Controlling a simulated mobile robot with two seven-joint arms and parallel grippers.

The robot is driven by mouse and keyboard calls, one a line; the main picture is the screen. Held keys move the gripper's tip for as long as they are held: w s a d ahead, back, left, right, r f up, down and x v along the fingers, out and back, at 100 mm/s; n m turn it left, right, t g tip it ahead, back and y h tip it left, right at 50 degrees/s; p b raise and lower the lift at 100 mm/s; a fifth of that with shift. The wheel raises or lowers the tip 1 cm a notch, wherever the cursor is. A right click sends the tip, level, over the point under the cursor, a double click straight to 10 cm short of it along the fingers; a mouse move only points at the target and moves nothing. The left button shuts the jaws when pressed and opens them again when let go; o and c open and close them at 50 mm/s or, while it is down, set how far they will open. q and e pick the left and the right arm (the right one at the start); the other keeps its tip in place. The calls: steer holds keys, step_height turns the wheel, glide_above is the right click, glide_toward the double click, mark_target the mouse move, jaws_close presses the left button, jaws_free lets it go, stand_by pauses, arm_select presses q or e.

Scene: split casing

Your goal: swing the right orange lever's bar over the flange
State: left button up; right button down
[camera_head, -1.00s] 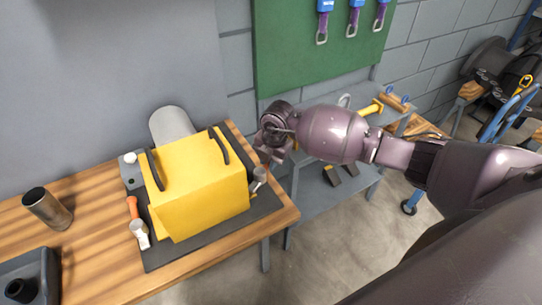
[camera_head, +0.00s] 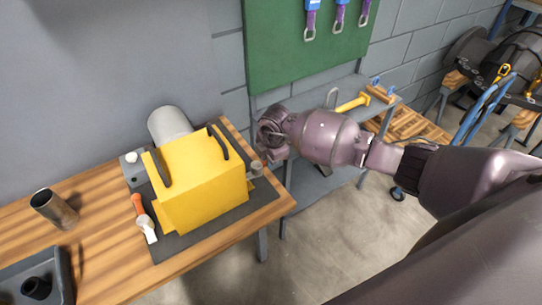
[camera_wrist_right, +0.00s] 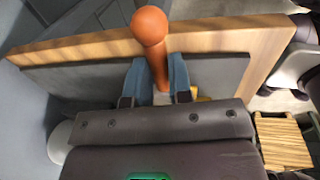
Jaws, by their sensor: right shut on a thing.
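The yellow casing (camera_head: 205,187) sits on a dark mat on the bench. The right orange lever stands at its right side; in the head view only its grey metal part (camera_head: 256,168) shows, close against the casing, and my gripper hides the handle. In the right wrist view its orange handle (camera_wrist_right: 150,28) with a round end stands between my fingers. My right gripper (camera_wrist_right: 157,72) is shut on this handle; it also shows in the head view (camera_head: 266,156). The left orange lever (camera_head: 137,204) lies at the casing's left front, its pale bar pointing forward. The flange under the right bar is hidden.
A metal cup (camera_head: 54,208) and a dark tray (camera_head: 38,265) with a black part stand at the bench's left. A grey cylinder (camera_head: 168,123) is behind the casing. A grey cart (camera_head: 345,110) with a yellow-handled tool stands behind my right arm.

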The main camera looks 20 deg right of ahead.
arm_select(q)
steer(key=shift+w, duration=0.1)
steer(key=shift+w+r, duration=0.1)
steer(key=shift+w, duration=0.05)
arm_select(e)
steer(key=c, duration=1)
jaws_free()
steer(key=shift+r, duration=0.1)
steer(key=r, duration=0.3)
steer(key=s+r, duration=0.1)
steer(key=r, duration=0.6)
steer(key=shift+s+d+r, duration=0.15)
steer(key=shift+s+r, duration=0.1)
steer(key=shift+s, duration=0.1)
